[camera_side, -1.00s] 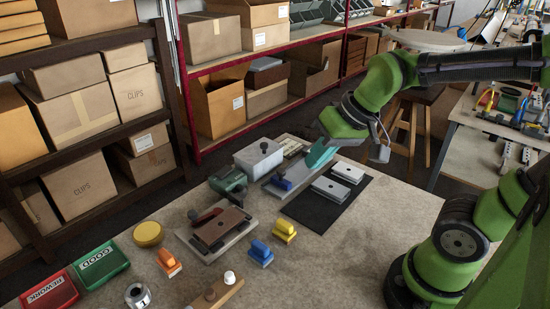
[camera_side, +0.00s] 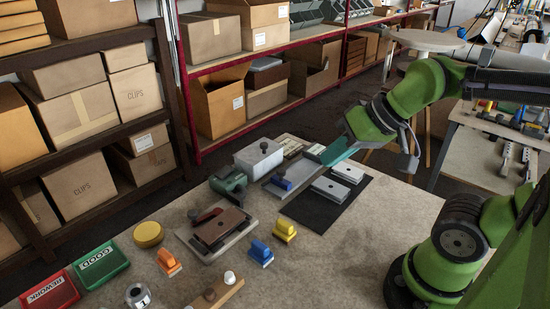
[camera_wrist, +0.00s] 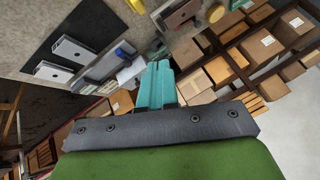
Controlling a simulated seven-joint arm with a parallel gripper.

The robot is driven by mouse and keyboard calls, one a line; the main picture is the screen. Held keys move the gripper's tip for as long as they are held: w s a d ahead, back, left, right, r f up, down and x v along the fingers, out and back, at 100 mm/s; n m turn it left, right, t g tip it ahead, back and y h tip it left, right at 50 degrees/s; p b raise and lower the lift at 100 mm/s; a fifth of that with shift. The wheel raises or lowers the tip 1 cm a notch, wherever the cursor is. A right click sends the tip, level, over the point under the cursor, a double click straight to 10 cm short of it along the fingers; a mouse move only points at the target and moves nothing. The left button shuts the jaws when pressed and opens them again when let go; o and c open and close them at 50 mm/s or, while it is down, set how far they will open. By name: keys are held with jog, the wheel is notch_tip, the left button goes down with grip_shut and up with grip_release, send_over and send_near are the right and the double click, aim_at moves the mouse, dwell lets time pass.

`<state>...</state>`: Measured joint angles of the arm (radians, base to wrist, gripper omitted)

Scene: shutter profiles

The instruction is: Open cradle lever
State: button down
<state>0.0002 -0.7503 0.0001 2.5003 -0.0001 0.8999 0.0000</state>
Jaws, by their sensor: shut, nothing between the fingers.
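A long grey cradle (camera_side: 286,189) lies on the table beside the black mat, with a blue lever-like block (camera_side: 281,183) on its near end. I cannot tell for sure that this block is the cradle lever. In the wrist view the grey cradle (camera_wrist: 105,66) lies left of my fingers. My gripper (camera_side: 328,160) has teal fingers, shut and empty, above the far end of the cradle and apart from the blue block. In the wrist view my gripper (camera_wrist: 157,65) shows its fingers together, with nothing between them.
Two white profiles (camera_side: 340,174) lie on the black mat (camera_side: 318,212). A white box (camera_side: 258,158) and a green device (camera_side: 229,182) stand left of the cradle. A brown plate (camera_side: 222,228) sits on a grey base nearer the front. Blue, yellow and orange blocks stand nearby.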

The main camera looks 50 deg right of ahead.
jog(key=c, duration=1.7)
grip_release()
jog(key=o, duration=0.5)
jog(key=shift+w+a+f+g, duration=0.5)
jog(key=shift+w+f, duration=0.1)
jog(key=shift+f, duration=0.15)
jog(key=shift+o, duration=1.4)
jog(key=shift+w+a+r+n+g, duration=0.1)
jog(key=shift+w+a+n+g, duration=0.1)
jog(key=shift+w, duration=0.3)
jog(key=shift+w+a+n+g, duration=0.1)
jog(key=shift+w+a, duration=0.05)
jog(key=shift+w, duration=0.35)
jog(key=w+a+g, duration=0.1)
jog(key=w, duration=0.2)
jog(key=w+a+g, duration=0.1)
jog(key=w+a, duration=0.1)
jog(key=w, duration=0.2)
jog(key=w+a, duration=0.1)
jog(key=w, duration=0.3)
jog(key=shift+w+a+r+g, duration=0.15)
jog(key=shift+w+g, duration=0.1)
jog(key=shift+g, duration=0.15)
jog(key=m+g+h, duration=0.2)
jog(key=m+g, duration=0.1)
jog(key=m, duration=0.5)
send_over(192, 213)
notch_tip(192, 213, down, 3)
notch_tip(192, 213, down, 16)
jog(key=shift+f, duration=0.1)
